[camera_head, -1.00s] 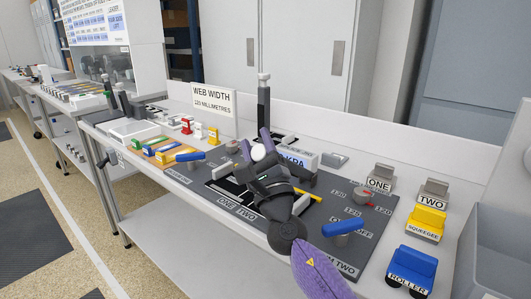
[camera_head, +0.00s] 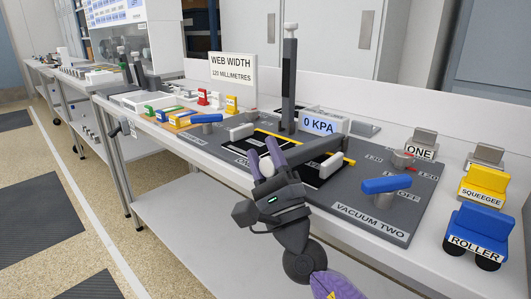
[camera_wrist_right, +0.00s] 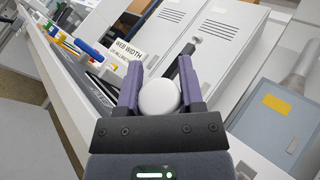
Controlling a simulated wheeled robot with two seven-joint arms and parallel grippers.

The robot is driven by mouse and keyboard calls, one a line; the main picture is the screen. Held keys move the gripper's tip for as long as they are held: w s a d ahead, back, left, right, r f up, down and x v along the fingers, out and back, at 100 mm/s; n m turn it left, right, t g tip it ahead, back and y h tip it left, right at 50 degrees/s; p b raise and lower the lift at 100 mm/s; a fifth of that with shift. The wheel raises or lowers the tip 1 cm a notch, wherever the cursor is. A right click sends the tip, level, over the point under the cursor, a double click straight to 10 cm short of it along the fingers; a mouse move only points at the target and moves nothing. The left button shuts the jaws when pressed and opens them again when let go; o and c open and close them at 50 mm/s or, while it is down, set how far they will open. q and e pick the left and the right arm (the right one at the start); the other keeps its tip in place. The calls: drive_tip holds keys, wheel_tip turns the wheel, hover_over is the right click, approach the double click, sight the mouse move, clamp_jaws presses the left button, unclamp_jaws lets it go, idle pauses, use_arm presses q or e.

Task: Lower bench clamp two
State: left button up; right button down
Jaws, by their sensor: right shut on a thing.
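My right gripper (camera_head: 264,158) has purple fingers and is shut on the white round knob (camera_wrist_right: 159,98) of a bench clamp, which fills the gap between the fingers in the wrist view. A dark clamp arm (camera_head: 318,149) runs from near the gripper to the right, low over the dark bench plate. I take it for clamp two; its label is not readable. The other clamp arm (camera_head: 289,85) stands upright with a white knob on top. The gripper hides part of the plate and its lettering. My left gripper is not in view.
A 0 KPA display (camera_head: 319,125) stands behind the clamp. The blue vacuum two handle (camera_head: 386,185) is right of the gripper; another blue handle (camera_head: 206,118) is left. A squeegee (camera_head: 482,188) and roller (camera_head: 475,236) stand at the right. A web width sign (camera_head: 232,68) stands behind.

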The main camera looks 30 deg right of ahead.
drive_tip(key=shift+c, duration=1.2)
unclamp_jaws()
drive_tip(key=shift+a, duration=0.1)
